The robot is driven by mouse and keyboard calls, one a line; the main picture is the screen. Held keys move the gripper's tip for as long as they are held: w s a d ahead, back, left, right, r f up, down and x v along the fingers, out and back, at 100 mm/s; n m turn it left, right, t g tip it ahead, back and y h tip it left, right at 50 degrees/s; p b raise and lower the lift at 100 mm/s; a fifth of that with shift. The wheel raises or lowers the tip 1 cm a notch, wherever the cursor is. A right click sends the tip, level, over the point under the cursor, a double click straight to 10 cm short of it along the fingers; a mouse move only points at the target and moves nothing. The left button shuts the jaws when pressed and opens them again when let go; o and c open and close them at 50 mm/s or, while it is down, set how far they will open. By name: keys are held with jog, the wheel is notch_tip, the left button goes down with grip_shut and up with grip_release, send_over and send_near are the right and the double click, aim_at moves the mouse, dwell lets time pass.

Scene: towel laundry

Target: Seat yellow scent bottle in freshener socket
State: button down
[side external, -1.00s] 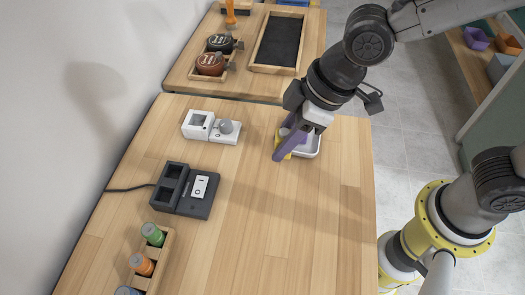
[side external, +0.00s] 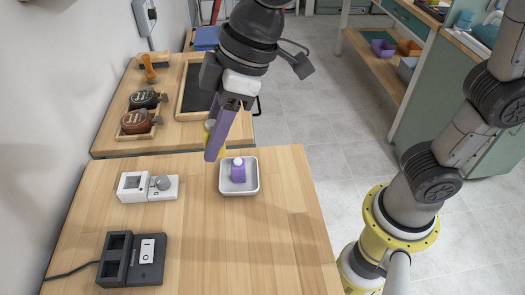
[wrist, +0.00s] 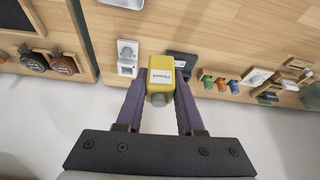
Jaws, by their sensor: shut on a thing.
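My gripper (side external: 218,143) is shut on the yellow scent bottle (wrist: 161,79), which has a white label and a grey cap end. The bottle sits between the purple fingers above the table; in the side view the fingers mostly hide it. A white device (side external: 133,188) with a square opening and a grey knob sits at the table's left; it looks like the freshener and also shows in the wrist view (wrist: 127,58). The gripper is to its right, higher up.
Several coloured bottles (wrist: 233,85) stand in a row in the wrist view. A second table with round containers (side external: 136,121) is behind.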

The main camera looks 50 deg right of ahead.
jog(key=w+a+f, duration=0.3)
jog(key=w+a, duration=0.1)
jog(key=w, duration=0.5)
jog(key=w+a+f, duration=0.3)
jog(key=w+a, duration=0.2)
jog(key=w, duration=0.4)
jog(key=shift+m, duration=0.5)
jog(key=shift+w+d+f, duration=0.1)
jog(key=shift+w+f, duration=0.15)
jog(key=shift+f, duration=1.15)
jog(key=shift+w+d+f, duration=0.1)
jog(key=shift+w+f, duration=0.2)
jog(key=shift+f, duration=1.15)
jog(key=shift+w+d+f, duration=0.1)
jog(key=shift+w+f, duration=0.15)
jog(key=shift+f, duration=1.15)
jog(key=shift+f, duration=0.6)
grip_release()
notch_tip(320, 180, up, 7)
